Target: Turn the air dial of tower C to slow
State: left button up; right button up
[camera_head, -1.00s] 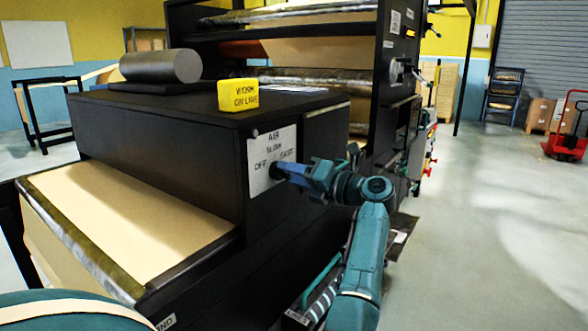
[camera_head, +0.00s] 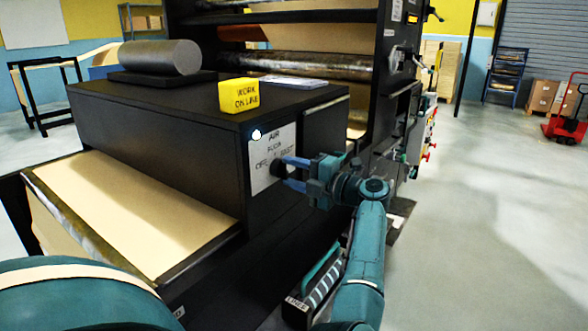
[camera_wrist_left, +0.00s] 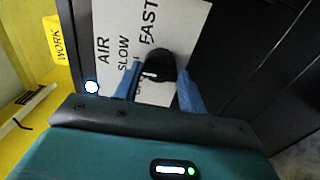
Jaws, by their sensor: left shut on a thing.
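The white air panel (camera_head: 262,180) is on the end of the black cabinet, marked AIR, SLOW, OFF and FAST. No tower letter is readable. The black dial (camera_head: 277,170) is on it; in the wrist view the dial (camera_wrist_left: 160,66) has a short white mark near the SLOW and OFF side, its exact setting unclear. My left gripper (camera_head: 284,172) is shut on the dial, one blue finger on each side; OFF is partly hidden. A round lamp (camera_head: 256,134) glows white at the panel's upper corner. My right gripper is not in view.
A yellow WORK ON LINE block (camera_head: 238,95) and a grey roll (camera_head: 160,57) are on the cabinet top (camera_head: 190,98). Brown paper (camera_head: 130,215) runs over the lower front. Open floor (camera_head: 480,220) lies to the right, with a red pallet jack (camera_head: 568,128) far back.

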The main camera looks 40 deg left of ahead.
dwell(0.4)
pick_arm(q)
jog(key=o, duration=1)
jog(key=shift+d, duration=0.1)
